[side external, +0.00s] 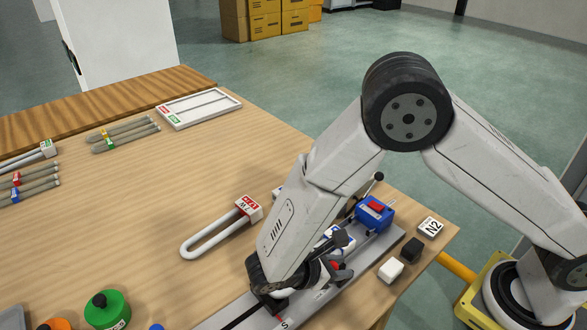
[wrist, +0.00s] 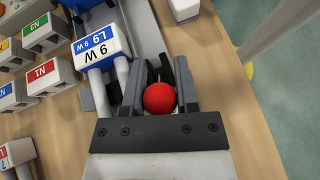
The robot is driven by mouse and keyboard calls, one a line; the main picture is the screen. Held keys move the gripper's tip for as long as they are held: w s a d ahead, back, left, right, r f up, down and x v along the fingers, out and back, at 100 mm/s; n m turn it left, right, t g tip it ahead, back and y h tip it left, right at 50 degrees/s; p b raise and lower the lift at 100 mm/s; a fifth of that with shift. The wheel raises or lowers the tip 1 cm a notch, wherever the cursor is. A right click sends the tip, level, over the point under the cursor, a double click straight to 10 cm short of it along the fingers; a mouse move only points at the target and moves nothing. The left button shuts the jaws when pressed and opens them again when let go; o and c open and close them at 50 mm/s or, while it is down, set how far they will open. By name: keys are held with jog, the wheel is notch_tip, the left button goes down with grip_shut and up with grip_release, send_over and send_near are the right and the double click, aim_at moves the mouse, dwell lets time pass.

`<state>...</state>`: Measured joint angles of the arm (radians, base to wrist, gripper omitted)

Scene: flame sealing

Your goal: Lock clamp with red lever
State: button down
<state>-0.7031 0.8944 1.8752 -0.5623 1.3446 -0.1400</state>
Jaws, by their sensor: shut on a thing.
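The red lever's round red knob (wrist: 160,97) sits between the two dark fingers of my gripper (wrist: 162,92) in the wrist view. The fingers are shut on it. Dark clamp parts show just beyond the knob, but most of the clamp is hidden by the fingers. In the side external view my gripper (side external: 338,270) is low over the grey rail (side external: 243,312), and a small bit of red shows by the fingers. I cannot tell there how far the lever is swung.
A blue device with a red top (side external: 375,214) stands at the rail's far end. A U-shaped tube (side external: 205,240) lies left. Open table lies farther left.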

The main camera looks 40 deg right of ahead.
jog(key=c, duration=0.6)
grip_release()
jog(key=shift+c, duration=0.2)
jog(key=shift+a, duration=0.15)
jog(key=v, duration=0.7)
jog(key=shift+a, duration=0.3)
jog(key=shift+w+d+r, duration=0.1)
jog(key=shift+w+r, duration=0.05)
jog(key=s+d+r+m+t+y, duration=0.1)
jog(key=d+r+m+t+y, duration=0.1)
jog(key=d+m+y, duration=0.3)
jog(key=s+d+r+m+t+y, duration=0.1)
jog(key=d+r+m+t+y, duration=0.2)
jog(key=d+m+y, duration=0.3)
jog(key=d+m, duration=0.3)
jog(key=d, duration=0.4)
jog(key=shift+d+r, duration=0.25)
jog(key=shift+r, duration=0.05)
